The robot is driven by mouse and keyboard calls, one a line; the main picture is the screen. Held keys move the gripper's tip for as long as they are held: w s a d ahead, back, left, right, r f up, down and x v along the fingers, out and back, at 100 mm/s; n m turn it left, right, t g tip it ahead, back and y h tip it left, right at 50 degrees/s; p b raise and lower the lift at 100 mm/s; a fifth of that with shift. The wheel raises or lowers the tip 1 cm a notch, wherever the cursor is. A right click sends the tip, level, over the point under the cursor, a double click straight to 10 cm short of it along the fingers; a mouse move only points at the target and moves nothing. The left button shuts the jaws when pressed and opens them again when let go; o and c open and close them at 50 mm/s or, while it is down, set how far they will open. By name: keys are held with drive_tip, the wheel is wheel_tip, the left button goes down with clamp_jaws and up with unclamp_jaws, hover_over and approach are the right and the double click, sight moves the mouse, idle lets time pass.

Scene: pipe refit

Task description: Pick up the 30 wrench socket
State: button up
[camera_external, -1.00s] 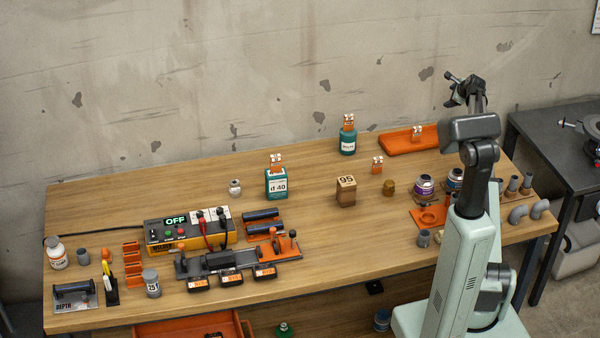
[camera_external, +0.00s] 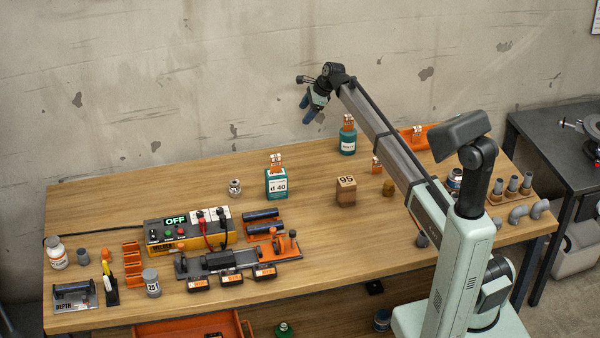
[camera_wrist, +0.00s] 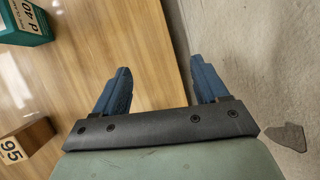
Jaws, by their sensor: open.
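I cannot make out a marking "30" on any socket. A short grey cylinder (camera_external: 151,283) with a label that seems to read 25 stands at the front left of the table. A small shiny metal piece (camera_external: 235,187) stands near the middle left, and a plain grey cylinder (camera_external: 83,256) stands at the far left. My gripper (camera_external: 307,108) is high above the back of the table, apart from all of these. In the wrist view its blue fingers (camera_wrist: 160,72) are spread and empty, over the table edge and wall.
A yellow power unit (camera_external: 188,235) with cables and a black clamp fixture (camera_external: 225,261) take up the front left. The back left is clear.

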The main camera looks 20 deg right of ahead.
drive_tip(key=s+a+f+n+g+h, duration=0.1)
drive_tip(key=s+a, duration=0.3)
drive_tip(key=a, duration=0.4)
drive_tip(key=s+a+n+g+h, duration=0.1)
drive_tip(key=s+a, duration=0.2)
drive_tip(key=a, duration=0.5)
drive_tip(key=n+g+h, duration=0.1)
drive_tip(key=n+h, duration=0.1)
drive_tip(key=h, duration=0.1)
hover_over(235, 182)
drive_tip(key=f, duration=0.1)
wheel_tip(235, 182, down, 8)
drive_tip(key=shift+s+a+f, duration=0.1)
drive_tip(key=shift+f, duration=2.8)
drive_tip(key=c, duration=1.2)
drive_tip(key=shift+r, duration=0.1)
drive_tip(key=shift+c, duration=0.2)
